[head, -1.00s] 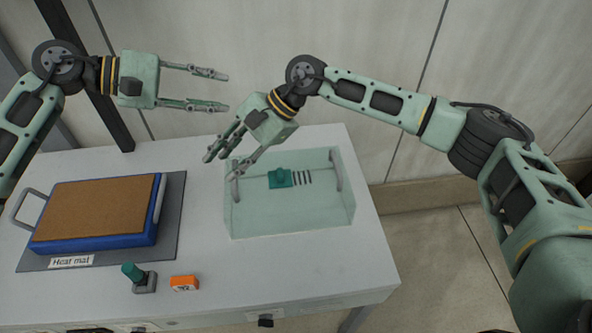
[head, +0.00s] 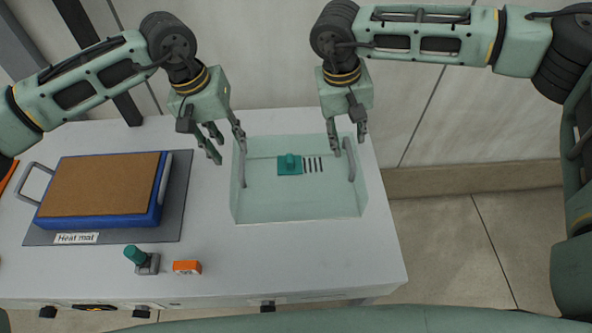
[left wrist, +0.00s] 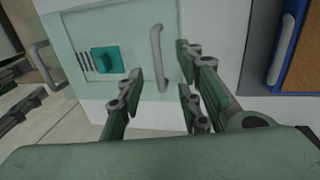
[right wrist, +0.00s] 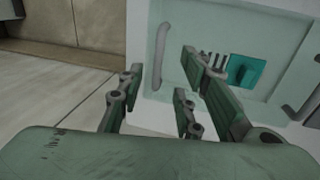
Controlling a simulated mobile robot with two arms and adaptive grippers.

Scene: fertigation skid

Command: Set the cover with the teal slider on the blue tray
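The clear, pale green cover (head: 300,205) stands on the table, right of centre. Its top has a teal slider (head: 290,163), dark slots and a grey handle at each end. The blue tray (head: 95,219), filled with a brown layer, sits on the left. My left gripper (head: 229,152) is open and empty above the left handle (head: 243,166); the left wrist view shows this handle (left wrist: 158,58) ahead between the fingers. My right gripper (head: 349,147) is open and empty above the right handle (head: 350,160), which also shows in the right wrist view (right wrist: 161,55).
The tray sits on a grey heat mat (head: 180,190) with a label. A green-topped joystick-like knob (head: 143,259) and a small orange block (head: 187,267) are near the front edge. Bare table lies between mat and cover. A wall is behind.

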